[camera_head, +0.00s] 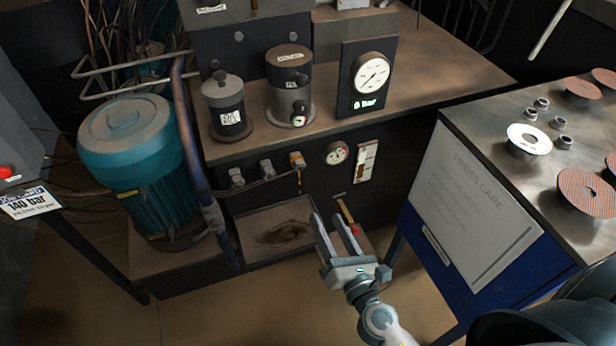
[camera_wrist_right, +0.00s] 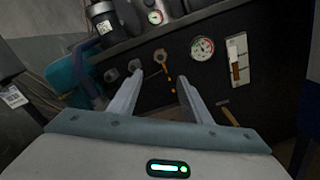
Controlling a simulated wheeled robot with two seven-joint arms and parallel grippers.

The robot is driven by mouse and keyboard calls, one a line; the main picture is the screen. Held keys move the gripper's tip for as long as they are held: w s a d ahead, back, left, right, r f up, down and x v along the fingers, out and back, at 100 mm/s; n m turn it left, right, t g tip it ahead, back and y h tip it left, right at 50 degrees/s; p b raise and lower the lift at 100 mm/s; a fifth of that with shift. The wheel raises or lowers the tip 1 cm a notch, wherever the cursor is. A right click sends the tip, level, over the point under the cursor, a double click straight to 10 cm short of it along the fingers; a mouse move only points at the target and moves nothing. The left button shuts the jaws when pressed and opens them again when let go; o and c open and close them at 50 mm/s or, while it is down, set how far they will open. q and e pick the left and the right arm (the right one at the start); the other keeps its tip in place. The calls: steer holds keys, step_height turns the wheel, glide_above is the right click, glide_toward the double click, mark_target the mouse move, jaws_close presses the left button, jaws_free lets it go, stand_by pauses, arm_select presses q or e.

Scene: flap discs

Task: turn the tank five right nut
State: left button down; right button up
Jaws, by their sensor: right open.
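Three fittings sit in a row on the dark front of the tank unit. The right nut (camera_head: 297,160) is brass-coloured with an orange drip below it. The middle fitting (camera_head: 266,169) and the left fitting (camera_head: 236,178) are grey. In the right wrist view the brass nut (camera_wrist_right: 161,56) shows beyond and between the fingers, with orange drops under it. My right gripper (camera_head: 328,216) is open and empty, in front of the unit, lower than the nut and to its right. It also shows in the wrist view (camera_wrist_right: 160,77). My left gripper is not in view.
A drip tray (camera_head: 240,248) with a dark stain lies below the fittings. A small gauge (camera_head: 336,153) and a level glass (camera_head: 367,161) sit right of the nut. A blue pipe (camera_head: 190,150) and teal motor (camera_head: 140,160) stand left, a blue cabinet (camera_head: 450,250) right.

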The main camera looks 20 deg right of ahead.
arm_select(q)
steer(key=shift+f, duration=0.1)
arm_select(e)
steer(key=shift+w, duration=0.15)
steer(key=p, duration=0.3)
glide_toward(301, 170)
steer(key=w, duration=0.7)
steer(key=shift+w+a, duration=0.1)
steer(key=shift+w, duration=0.1)
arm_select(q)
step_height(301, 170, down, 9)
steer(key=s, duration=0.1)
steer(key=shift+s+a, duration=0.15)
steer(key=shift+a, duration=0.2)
arm_select(e)
steer(key=shift+w, duration=0.6)
steer(key=c, duration=1)
steer(key=shift+c, duration=0.2)
